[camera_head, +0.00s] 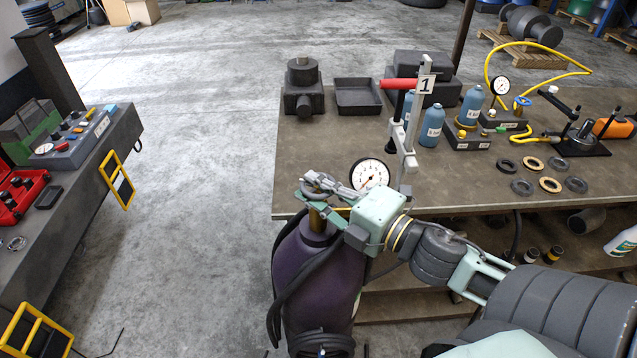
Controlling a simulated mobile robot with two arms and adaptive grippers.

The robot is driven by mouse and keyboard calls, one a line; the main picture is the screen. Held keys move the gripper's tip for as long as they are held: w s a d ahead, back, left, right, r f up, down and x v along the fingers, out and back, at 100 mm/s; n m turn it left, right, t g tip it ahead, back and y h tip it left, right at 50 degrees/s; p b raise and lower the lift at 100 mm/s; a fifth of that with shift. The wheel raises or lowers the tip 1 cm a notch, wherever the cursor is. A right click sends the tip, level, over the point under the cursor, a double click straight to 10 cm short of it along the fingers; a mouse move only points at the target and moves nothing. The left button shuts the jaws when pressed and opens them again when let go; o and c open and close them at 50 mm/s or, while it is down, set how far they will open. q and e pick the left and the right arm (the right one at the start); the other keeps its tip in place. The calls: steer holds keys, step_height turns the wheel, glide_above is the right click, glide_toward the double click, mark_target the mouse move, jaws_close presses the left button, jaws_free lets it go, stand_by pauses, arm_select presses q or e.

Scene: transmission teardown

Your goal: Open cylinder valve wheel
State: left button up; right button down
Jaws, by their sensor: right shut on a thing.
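A purple gas cylinder (318,275) stands upright on the floor at the table's front left corner. Its grey valve wheel (320,183) sits on top of a brass valve (318,218). My right gripper (322,192) comes in from the right and is shut at the valve wheel, its fingers partly covering the wheel. A round white pressure gauge (370,176) shows just behind the gripper. Black hose hangs down the cylinder's left side. My left gripper is not in view.
The brown workbench (310,165) carries a clamp stand with tag 1 (408,130), blue bottles (432,126), a black tray (357,97), several rings (549,184) and a yellow hose (545,45). A second bench (75,210) stands left, with clear floor between.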

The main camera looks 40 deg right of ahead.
steer(key=shift+y, duration=0.3)
steer(key=c, duration=1.8)
jaws_free()
steer(key=shift+s, duration=0.1)
steer(key=v, duration=1.1)
steer(key=shift+s+d, duration=0.2)
steer(key=shift+s, duration=0.2)
